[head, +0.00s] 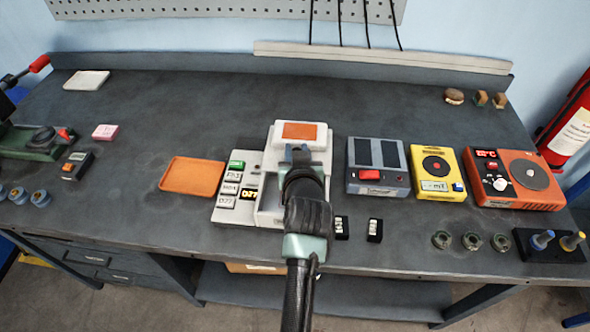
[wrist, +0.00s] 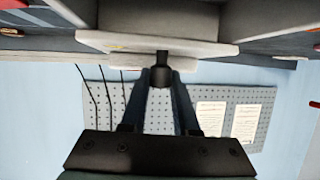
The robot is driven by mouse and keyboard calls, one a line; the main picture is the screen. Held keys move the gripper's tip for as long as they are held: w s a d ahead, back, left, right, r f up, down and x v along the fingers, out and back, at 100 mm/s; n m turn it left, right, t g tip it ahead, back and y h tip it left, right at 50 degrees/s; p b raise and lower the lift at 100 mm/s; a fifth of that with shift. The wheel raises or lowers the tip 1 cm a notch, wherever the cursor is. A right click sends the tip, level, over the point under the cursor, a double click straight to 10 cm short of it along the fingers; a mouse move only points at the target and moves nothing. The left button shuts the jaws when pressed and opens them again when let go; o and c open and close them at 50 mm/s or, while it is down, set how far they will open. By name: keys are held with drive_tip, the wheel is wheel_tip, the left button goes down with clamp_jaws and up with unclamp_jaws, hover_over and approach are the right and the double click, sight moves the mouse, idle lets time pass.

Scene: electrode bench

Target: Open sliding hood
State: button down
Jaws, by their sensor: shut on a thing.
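The light grey device (head: 322,150) with an orange patch on top stands mid-bench and appears to carry the sliding hood. My gripper (head: 299,152) reaches over it from the front and hides much of its middle. In the wrist view, my gripper (wrist: 161,78) is shut on a small dark handle (wrist: 161,57). The handle stands out from the edge of a pale grey panel (wrist: 115,43), which looks like the hood. I cannot tell from these views how far the hood is slid.
Left of the device are a button panel (head: 229,204) and an orange tray (head: 193,175). Right are a grey-blue unit (head: 376,182), a yellow meter (head: 437,183) and an orange hotplate (head: 515,190). Small black items (head: 375,230) lie at the front.

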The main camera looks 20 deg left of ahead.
drive_tip(key=shift+w+a+f, duration=0.1)
drive_tip(key=shift+w+f, duration=0.1)
drive_tip(key=shift+w, duration=0.15)
drive_tip(key=shift+s+r, duration=0.25)
drive_tip(key=shift+s, duration=0.05)
drive_tip(key=c, duration=0.7)
unclamp_jaws()
drive_tip(key=shift+w, duration=0.1)
drive_tip(key=shift+o, duration=0.2)
drive_tip(key=v, duration=1.3)
drive_tip(key=shift+b, duration=0.45)
